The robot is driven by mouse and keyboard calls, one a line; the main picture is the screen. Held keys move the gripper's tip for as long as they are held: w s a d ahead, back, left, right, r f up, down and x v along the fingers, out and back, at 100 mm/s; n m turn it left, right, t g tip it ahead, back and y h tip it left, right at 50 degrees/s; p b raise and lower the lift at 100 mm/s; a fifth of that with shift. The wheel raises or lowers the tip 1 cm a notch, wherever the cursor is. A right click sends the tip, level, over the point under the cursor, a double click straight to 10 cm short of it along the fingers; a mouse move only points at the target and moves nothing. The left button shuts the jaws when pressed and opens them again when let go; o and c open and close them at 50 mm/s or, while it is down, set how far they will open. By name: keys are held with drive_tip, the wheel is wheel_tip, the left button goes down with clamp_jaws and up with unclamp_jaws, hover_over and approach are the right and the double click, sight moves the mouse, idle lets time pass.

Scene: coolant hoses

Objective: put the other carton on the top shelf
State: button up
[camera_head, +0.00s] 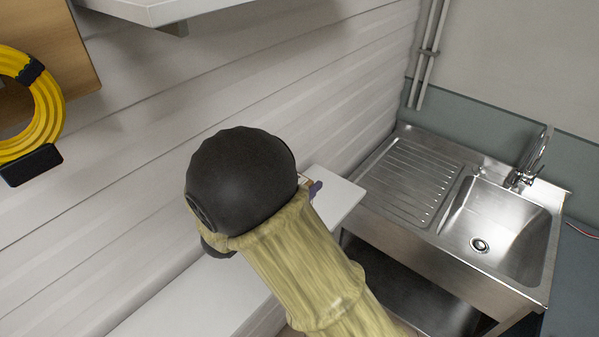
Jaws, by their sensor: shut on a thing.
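My arm, with a black rounded joint and a yellowish sleeve, fills the middle of the head view and hides what lies behind it. My gripper's fingers do not show. A small brown and purple piece (315,188) peeks out at the right of the black joint, in front of the lower shelf; too little shows to tell whether it is part of a carton. No whole carton is in view. The white top shelf (150,8) shows only its underside and front edge at the upper left.
A white lower shelf (190,300) runs along the panelled wall behind my arm, its bare right end showing. A steel sink unit (400,190) with a tap (525,172) stands at the right. A yellow coiled hose (45,110) hangs on a wooden board (60,30) at the left.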

drive_tip(key=p+v, duration=0.1)
drive_tip(key=v, duration=0.8)
idle(0.4)
drive_tip(key=shift+s+a, duration=0.1)
idle(0.3)
